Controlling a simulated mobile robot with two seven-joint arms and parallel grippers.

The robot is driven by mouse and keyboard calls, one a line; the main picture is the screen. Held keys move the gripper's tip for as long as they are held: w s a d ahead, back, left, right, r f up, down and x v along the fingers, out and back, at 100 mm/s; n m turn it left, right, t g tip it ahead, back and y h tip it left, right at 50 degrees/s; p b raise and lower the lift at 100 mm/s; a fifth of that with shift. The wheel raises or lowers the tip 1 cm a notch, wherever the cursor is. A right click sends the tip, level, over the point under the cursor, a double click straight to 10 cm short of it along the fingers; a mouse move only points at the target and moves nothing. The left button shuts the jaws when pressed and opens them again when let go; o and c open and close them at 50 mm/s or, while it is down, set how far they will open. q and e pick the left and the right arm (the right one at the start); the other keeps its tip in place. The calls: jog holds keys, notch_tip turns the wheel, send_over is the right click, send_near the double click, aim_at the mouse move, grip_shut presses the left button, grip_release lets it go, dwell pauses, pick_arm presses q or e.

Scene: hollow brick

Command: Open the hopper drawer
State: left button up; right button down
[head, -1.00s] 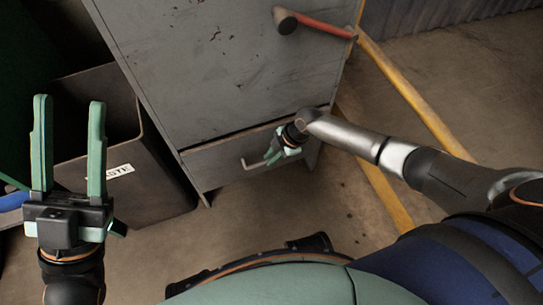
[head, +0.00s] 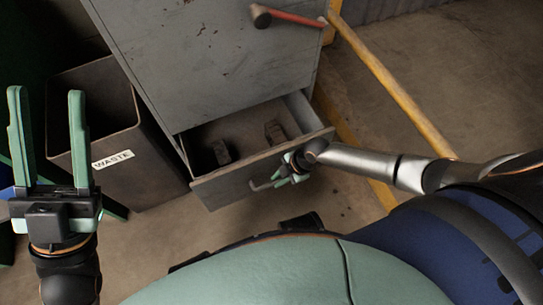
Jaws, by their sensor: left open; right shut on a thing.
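The hopper drawer (head: 225,187) sits at the bottom of the grey metal cabinet (head: 215,60) and is pulled part way out. Dark blocks lie inside it, one at the left (head: 221,152) and one at the right (head: 275,132). A pale bar handle (head: 262,186) is on its front. My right gripper (head: 284,178) is shut on the handle, at its right part; the exact contact is small in view. My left gripper (head: 46,140) is open and empty, raised at the left, away from the drawer.
A dark waste bin (head: 150,165) with a "WASTE" label stands left of the cabinet, close to the drawer. Yellow rails (head: 390,85) run along the right. The floor in front of the drawer is clear.

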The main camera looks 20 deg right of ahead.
pick_arm(q)
jog(key=w+a+f+n+y+p, duration=0.1)
jog(key=w+f+n+y+p, duration=0.2)
jog(key=w+f+n+y, duration=0.1)
jog(key=shift+w+f+g+y, duration=0.3)
jog(key=shift+w+y, duration=0.35)
jog(key=shift+y, duration=0.45)
pick_arm(e)
jog(key=s, duration=0.8)
jog(key=shift+s+d, duration=0.15)
jog(key=shift+d, duration=0.05)
pick_arm(q)
jog(key=shift+a, duration=0.1)
pick_arm(e)
jog(key=c, duration=0.8)
grip_release()
jog(key=shift+c, duration=0.2)
jog(key=shift+r, duration=0.1)
